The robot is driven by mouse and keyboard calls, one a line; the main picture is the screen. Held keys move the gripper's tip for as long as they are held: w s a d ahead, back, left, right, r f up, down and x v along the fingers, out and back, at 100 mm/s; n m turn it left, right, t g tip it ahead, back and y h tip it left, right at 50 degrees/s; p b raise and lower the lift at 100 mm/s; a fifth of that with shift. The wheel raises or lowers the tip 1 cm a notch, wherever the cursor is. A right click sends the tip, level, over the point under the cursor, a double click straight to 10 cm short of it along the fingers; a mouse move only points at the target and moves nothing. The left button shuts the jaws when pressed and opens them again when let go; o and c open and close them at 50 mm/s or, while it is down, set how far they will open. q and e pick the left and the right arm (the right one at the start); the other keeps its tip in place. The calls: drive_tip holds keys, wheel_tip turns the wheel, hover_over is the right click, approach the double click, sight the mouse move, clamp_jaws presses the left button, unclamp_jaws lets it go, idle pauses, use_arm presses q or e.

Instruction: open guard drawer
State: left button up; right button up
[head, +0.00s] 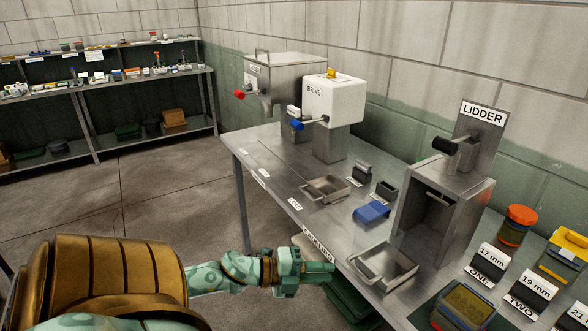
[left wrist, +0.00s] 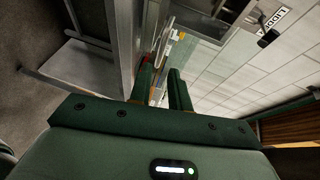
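No part is labelled as a guard drawer, so I cannot tell for sure which one it is. The grey machine labelled LIDDER (head: 445,190) stands on the metal table, with a dark front opening and a bar handle (head: 438,199) in it. My left gripper (head: 326,269) is at the table's front edge, beside an open metal tray (head: 390,264), pointing right. In the left wrist view its two green fingers (left wrist: 162,88) stand apart with nothing between them. The LIDDER sign (left wrist: 272,18) shows at the top right there. My right gripper is not in view.
The metal table (head: 270,160) holds a white BRINE machine (head: 333,100), a shallow tray (head: 325,188), a blue block (head: 371,212) and size blocks labelled ONE and TWO. Green bins (head: 345,300) lie under the table. Shelves (head: 110,75) stand at the left; the floor between is clear.

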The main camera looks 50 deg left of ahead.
use_arm(q)
drive_tip(key=v, duration=0.7)
drive_tip(key=shift+p, duration=0.3)
drive_tip(key=shift+a+f, duration=0.1)
drive_tip(key=shift+a, duration=0.05)
